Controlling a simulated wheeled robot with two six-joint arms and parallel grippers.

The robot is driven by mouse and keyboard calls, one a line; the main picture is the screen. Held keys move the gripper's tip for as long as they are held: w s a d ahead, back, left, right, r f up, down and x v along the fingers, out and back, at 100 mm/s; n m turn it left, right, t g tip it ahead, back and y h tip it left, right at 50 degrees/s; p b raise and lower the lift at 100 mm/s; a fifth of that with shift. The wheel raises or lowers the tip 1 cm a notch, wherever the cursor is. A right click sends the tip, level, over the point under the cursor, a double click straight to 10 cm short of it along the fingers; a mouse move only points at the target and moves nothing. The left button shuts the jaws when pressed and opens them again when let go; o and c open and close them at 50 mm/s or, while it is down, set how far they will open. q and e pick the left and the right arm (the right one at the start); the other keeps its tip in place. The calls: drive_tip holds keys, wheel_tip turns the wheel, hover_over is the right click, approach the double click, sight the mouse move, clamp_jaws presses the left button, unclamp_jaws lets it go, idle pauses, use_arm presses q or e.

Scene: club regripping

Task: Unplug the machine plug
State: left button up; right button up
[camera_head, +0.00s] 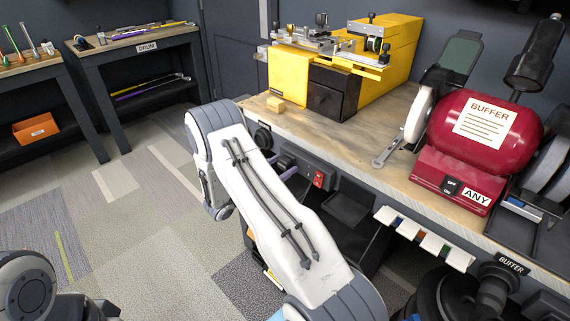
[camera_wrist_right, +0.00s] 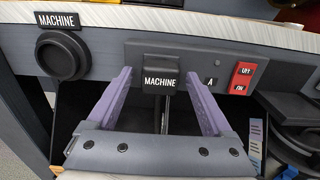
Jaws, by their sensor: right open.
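The black machine plug (camera_wrist_right: 160,82), labelled MACHINE, sits in a grey socket panel (camera_wrist_right: 205,62) on the bench front. A dark cord hangs down below it. My right gripper (camera_wrist_right: 159,76) is open, with one purple finger on each side of the plug. Gaps show between the fingers and the plug in the right wrist view. In the head view my right arm hides most of this gripper. My left gripper is out of view.
A round black holder (camera_wrist_right: 62,56), also labelled MACHINE, is left of the panel. A red switch (camera_wrist_right: 243,76) is to its right. On the bench stand a yellow machine (camera_head: 290,75) and a red buffer (camera_head: 485,130). An orange bin (camera_head: 36,128) lies at far left.

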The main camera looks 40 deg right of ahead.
drive_tip(key=shift+c, duration=0.3)
clamp_jaws()
drive_tip(key=shift+a, duration=0.15)
drive_tip(key=shift+s+a, duration=0.2)
drive_tip(key=shift+a, duration=2.6)
